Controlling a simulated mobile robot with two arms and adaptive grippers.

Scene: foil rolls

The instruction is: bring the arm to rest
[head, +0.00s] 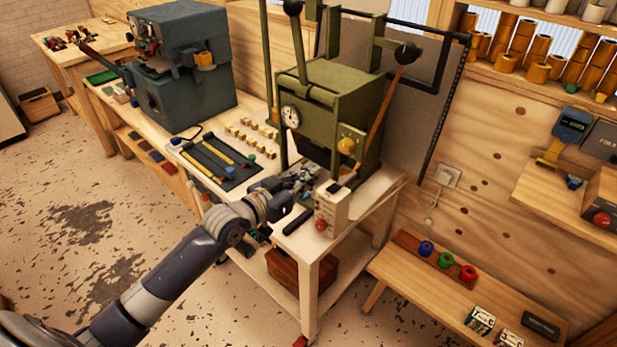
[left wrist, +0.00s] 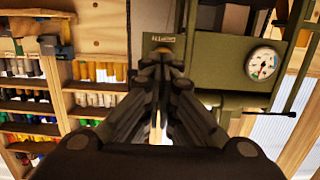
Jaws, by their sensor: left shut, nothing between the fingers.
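My left arm comes in from the lower left of the head view. Its gripper (head: 308,172) is over the wooden bench by the base of the green press (head: 335,105). In the left wrist view the gripper's dark fingers (left wrist: 162,62) are together, with nothing seen between them. The green press with its round gauge (left wrist: 262,63) stands close at the right in that view. Whether the fingertips touch the press I cannot tell. My right gripper is not in view.
A white control box (head: 331,208) stands at the bench's front corner beside the gripper. A black mat (head: 222,160) with yellow tools lies to the left, near a blue-grey machine (head: 185,70). A low bench (head: 455,295) stands at the right.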

